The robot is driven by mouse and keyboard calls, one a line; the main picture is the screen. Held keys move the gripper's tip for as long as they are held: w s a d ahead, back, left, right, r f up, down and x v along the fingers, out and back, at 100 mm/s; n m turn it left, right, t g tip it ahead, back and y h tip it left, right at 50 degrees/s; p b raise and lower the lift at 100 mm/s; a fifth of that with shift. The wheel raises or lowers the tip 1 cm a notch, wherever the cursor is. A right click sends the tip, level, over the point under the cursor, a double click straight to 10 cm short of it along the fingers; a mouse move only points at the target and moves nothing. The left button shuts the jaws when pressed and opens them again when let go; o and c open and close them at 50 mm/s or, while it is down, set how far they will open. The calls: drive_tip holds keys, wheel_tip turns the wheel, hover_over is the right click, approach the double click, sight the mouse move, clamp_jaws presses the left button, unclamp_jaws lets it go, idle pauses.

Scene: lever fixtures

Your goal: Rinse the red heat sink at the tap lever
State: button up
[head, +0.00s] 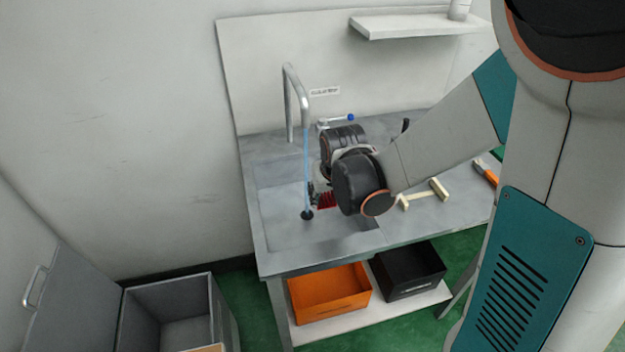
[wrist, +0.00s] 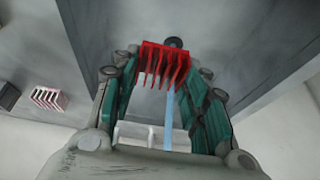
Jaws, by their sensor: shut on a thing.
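The red heat sink (wrist: 163,62), with several fins, is between the fingertips of my gripper (wrist: 164,72), which is shut on it. In the head view, the heat sink (head: 327,201) shows partly behind my wrist, over the sink basin (head: 280,222). The tap (head: 290,98) stands at the back left, and a thin blue water stream (head: 306,160) falls from its spout towards the black drain (head: 307,214). The stream (wrist: 169,120) meets the heat sink's outline in the wrist view; I cannot tell if they touch.
A pale mallet-like tool (head: 425,194) and an orange-handled tool (head: 486,172) lie on the counter at right. An orange bin (head: 330,292) and a black bin (head: 410,270) sit on the lower shelf. A grey open chest (head: 170,315) stands at front left. A pale finned block (wrist: 48,98) shows in the wrist view.

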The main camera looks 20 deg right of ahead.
idle(0.5)
drive_tip(key=s+r+p, duration=0.3)
drive_tip(key=s+r, duration=0.1)
drive_tip(key=s, duration=0.1)
drive_tip(key=shift+d, duration=0.4)
drive_tip(key=shift+w, duration=0.1)
idle(0.3)
